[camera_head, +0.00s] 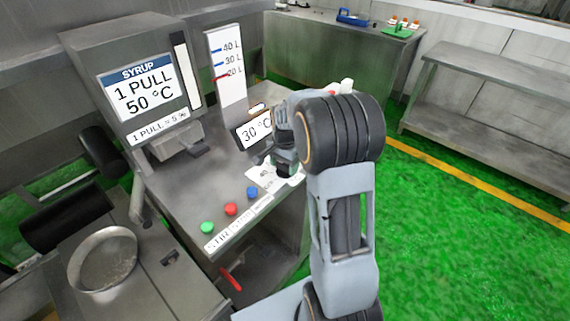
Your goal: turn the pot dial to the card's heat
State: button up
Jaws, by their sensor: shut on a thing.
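The card (140,92) on the grey cabinet at left reads SYRUP, 1 PULL, 50 °C. A small tilted display (254,133) on the counter reads 30 °C and is partly covered on its right by my arm. My gripper (286,169) points down at the right of the counter, shut on the pot dial. The dial itself is mostly hidden behind the gripper. Its white scale plate (262,176) shows at the gripper's left; its marks are too small to read for certain.
Green (207,228), red (231,209) and blue (252,192) buttons line the counter front. A white level gauge (227,75) with litre marks stands behind the display. A round metal pan (102,262) is at lower left. Green floor is open to the right.

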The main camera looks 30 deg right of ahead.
aim_at(285, 176)
jog(key=shift+r+m, duration=0.1)
jog(key=shift+m, duration=0.5)
jog(key=o, duration=0.9)
jog(key=shift+o, duration=0.2)
notch_tip(285, 176, up, 14)
dwell(0.6)
jog(key=s+a+f+n+t, duration=0.2)
jog(key=s+a+n, duration=0.3)
jog(key=s+n, duration=0.2)
jog(key=s+a+f+n+t, duration=0.1)
jog(key=s+a+n, duration=0.4)
jog(key=s, duration=0.6)
jog(key=shift+s+f+n+t, duration=0.2)
jog(key=shift+f+n+t, duration=0.3)
jog(key=shift+n, duration=0.4)
